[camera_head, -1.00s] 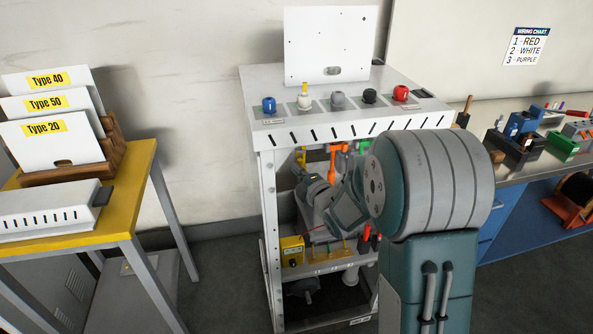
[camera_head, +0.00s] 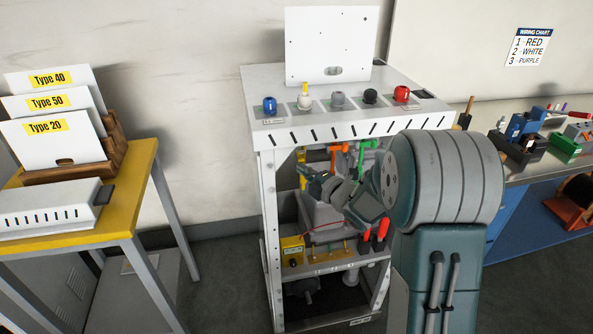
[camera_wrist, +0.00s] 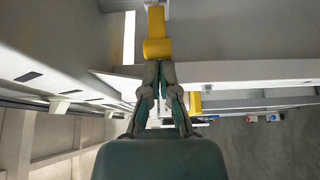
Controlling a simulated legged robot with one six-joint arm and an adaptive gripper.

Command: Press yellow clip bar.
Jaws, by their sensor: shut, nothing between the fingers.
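A yellow clip bar (camera_wrist: 157,30) hangs below a grey surface in the wrist view, with a rounded wider lower end. My gripper (camera_wrist: 161,64) is shut and empty, its fingertips at the bar's lower end. I cannot tell whether they touch it. In the head view my gripper (camera_head: 305,175) is inside the white dispenser frame, under its top. A yellow part (camera_head: 301,170) shows beside it there, mostly hidden by my gripper and wrist.
The frame's top (camera_head: 395,78) carries blue, white, grey, black and red knobs. A lower shelf (camera_head: 335,264) holds a yellow box (camera_head: 292,250). A yellow-edged table (camera_head: 130,215) stands left; a workbench (camera_head: 500,215) stands right.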

